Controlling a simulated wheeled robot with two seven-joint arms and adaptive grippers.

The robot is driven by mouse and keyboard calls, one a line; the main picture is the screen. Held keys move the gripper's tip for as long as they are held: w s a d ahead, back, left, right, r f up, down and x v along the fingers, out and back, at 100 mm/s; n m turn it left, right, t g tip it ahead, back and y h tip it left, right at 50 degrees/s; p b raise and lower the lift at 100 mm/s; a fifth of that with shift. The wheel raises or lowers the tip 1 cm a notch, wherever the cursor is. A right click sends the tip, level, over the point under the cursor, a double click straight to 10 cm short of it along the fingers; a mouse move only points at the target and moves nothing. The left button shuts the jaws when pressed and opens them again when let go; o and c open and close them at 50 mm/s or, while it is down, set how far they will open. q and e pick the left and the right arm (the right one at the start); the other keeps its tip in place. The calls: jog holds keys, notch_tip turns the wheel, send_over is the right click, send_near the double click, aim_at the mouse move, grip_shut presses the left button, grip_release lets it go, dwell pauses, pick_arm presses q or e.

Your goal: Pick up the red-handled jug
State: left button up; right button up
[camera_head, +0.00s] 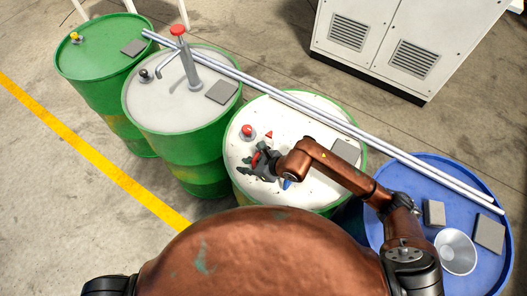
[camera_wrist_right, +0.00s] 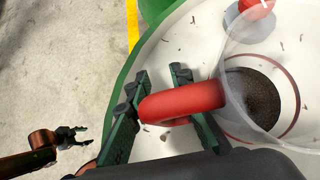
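The clear jug (camera_wrist_right: 236,88) shows at the right of the right wrist view, over a white drum top, with dark matter seen in or through it. Its red handle (camera_wrist_right: 183,101) points left. My right gripper (camera_wrist_right: 160,82) has one finger on each side of the handle. In the head view my right gripper (camera_head: 262,163) hides most of the jug, and a bit of red shows there. I cannot tell whether the jug touches the drum. My left gripper (camera_wrist_right: 78,134) is open and empty over the floor.
The white drum top (camera_head: 300,115) carries a red-capped fitting (camera_head: 248,131) and a grey plate (camera_head: 346,151). Long metal rails (camera_head: 300,103) run across the drums. A blue drum (camera_head: 440,172) at right holds a white funnel (camera_head: 456,250) and grey blocks. Floor at left is clear.

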grip_shut()
dwell(0.7)
